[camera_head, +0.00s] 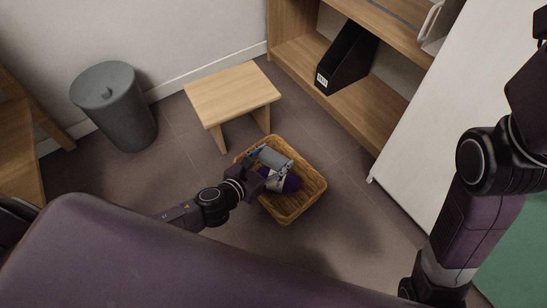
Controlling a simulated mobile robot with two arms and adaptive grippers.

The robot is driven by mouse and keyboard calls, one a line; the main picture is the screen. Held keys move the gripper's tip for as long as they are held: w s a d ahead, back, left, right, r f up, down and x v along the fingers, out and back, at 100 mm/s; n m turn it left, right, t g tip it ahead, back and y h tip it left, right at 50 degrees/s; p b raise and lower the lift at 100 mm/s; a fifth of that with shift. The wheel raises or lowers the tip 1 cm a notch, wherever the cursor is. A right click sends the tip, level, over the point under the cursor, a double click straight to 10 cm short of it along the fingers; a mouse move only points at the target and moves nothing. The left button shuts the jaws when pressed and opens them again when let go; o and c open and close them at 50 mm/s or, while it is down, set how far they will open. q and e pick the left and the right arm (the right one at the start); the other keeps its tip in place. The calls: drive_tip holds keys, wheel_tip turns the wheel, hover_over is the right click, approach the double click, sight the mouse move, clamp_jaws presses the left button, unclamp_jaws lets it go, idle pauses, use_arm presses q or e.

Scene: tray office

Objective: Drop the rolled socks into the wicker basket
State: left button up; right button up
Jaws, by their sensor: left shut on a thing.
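The wicker basket (313,190) stands on the floor, a shallow woven tan box. My left gripper (265,163) reaches in from the left over its left side. It is shut on a grey-blue roll, the rolled socks (275,160), which show over the basket's opening. The fingers partly hide the roll. My right arm stands at the right, with its gripper out of view.
A small wooden stool (232,92) stands just behind the basket. A grey lidded bin (118,112) is at the left by the wall. A wooden shelf (365,98) with a black file holder (345,60) is behind at the right, beside a white panel (425,150). Floor is clear left of the basket.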

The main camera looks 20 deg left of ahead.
sight(274, 155)
use_arm(q)
drive_tip(key=shift+f, duration=0.1)
drive_tip(key=o, duration=1.2)
drive_tip(key=shift+c, duration=0.2)
wheel_tip(274, 155, up, 10)
